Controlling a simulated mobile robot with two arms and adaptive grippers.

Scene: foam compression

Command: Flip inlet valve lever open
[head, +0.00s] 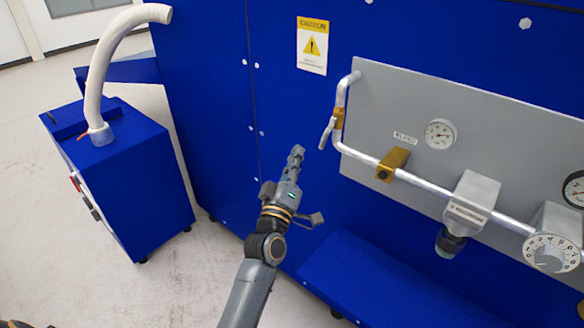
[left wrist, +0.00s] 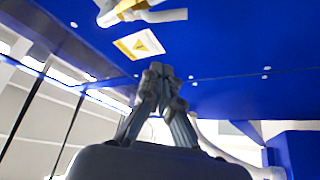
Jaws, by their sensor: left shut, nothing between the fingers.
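The inlet valve (head: 339,118) is a brass body on the silver pipe at the left edge of the grey panel. Its silver lever (head: 327,133) hangs down and slightly left from the valve. In the left wrist view the lever (left wrist: 165,15) shows at the top edge beside the brass valve (left wrist: 128,7). My left gripper (head: 297,152) is shut and empty, below and left of the lever, with a gap between them. It also shows shut in the left wrist view (left wrist: 159,70). My right gripper is not in view.
The grey panel (head: 400,100) carries a gauge (head: 439,134), a second brass fitting (head: 391,165) and a numbered dial (head: 546,253). A caution sign (head: 312,46) is on the blue wall. A blue ledge (head: 375,285) juts out below. A blue box (head: 125,185) with a white hose stands left.

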